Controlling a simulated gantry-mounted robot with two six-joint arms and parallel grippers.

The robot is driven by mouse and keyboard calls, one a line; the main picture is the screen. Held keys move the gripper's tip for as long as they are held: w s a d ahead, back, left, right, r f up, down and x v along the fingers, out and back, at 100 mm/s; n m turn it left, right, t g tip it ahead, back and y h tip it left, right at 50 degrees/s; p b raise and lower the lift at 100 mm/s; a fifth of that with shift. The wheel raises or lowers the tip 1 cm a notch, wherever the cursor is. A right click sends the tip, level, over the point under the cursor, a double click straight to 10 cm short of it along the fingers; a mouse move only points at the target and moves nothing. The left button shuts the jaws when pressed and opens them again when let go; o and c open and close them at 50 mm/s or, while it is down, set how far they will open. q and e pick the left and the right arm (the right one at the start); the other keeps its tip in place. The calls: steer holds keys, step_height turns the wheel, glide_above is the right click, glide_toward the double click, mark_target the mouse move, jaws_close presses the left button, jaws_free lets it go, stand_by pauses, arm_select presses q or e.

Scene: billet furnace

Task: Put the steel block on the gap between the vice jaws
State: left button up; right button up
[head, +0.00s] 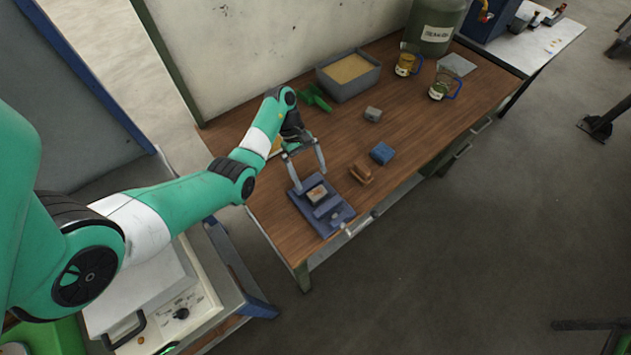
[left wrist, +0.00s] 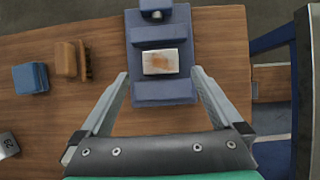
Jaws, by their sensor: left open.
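A blue vice (head: 335,217) stands at the near left end of the wooden bench. A pale metal block with a rusty brown top (head: 317,194), apparently the steel block, lies flat at the gap between the jaws. In the left wrist view the block (left wrist: 160,62) lies between the vice's two blue jaws (left wrist: 165,91); whether it rests on their tops or lower down I cannot tell. My left gripper (head: 308,178) is open and empty above the vice. Its fingers (left wrist: 160,76) appear on either side of the block, apart from it. My right gripper is not in view.
A brown block (head: 361,173), a blue block (head: 382,153) and a grey block (head: 373,114) lie right of the vice. A sand-filled tray (head: 348,77), a green object (head: 316,98), two mugs and a large canister (head: 434,25) stand farther back. The bench's middle is mostly clear.

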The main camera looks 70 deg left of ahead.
arm_select(q)
steer(key=p+v, duration=0.1)
steer(key=v, duration=0.3)
steer(key=shift+a+r+p, duration=0.1)
steer(key=shift+r+p, duration=0.05)
steer(key=shift+p, duration=0.2)
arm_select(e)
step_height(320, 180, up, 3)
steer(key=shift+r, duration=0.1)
